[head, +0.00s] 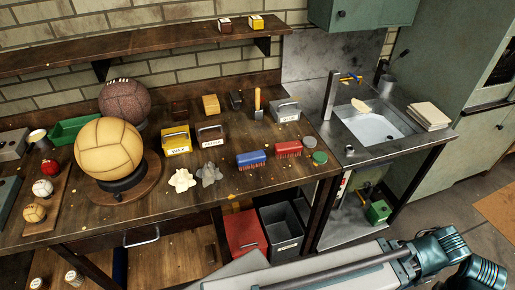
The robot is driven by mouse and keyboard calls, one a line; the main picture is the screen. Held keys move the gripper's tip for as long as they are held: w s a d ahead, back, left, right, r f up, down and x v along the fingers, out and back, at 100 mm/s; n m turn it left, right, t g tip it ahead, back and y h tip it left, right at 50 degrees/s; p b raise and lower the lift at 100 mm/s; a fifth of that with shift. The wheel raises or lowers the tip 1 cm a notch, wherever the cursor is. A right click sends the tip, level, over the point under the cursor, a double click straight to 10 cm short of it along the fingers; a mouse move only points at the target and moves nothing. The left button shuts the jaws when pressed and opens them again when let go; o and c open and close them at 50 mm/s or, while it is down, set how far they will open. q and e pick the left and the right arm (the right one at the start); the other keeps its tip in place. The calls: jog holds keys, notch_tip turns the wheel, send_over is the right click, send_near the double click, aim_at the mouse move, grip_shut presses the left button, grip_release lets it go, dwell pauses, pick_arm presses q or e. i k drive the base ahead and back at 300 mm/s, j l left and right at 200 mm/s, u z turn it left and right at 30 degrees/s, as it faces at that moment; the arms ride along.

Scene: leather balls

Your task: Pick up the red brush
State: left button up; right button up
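The red brush (288,149) lies on the wooden workbench (215,205), near its right end. It has a red body with dark bristles at its lower edge. A similar blue brush (251,159) lies just to its left, with a small gap between them. Part of one of my arms crosses the bottom right of the head view, well below the bench top. Neither of my grippers shows, so nothing is seen touching the red brush.
Right of the red brush are two round tins, one grey (309,142) and one green (320,157). Behind it stand labelled boxes and a wooden-handled tool (257,104). A large tan ball (108,148) stands at left. A metal sink (372,127) adjoins the bench.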

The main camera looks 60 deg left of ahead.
aim_at(294, 148)
jog(key=u, duration=1.7)
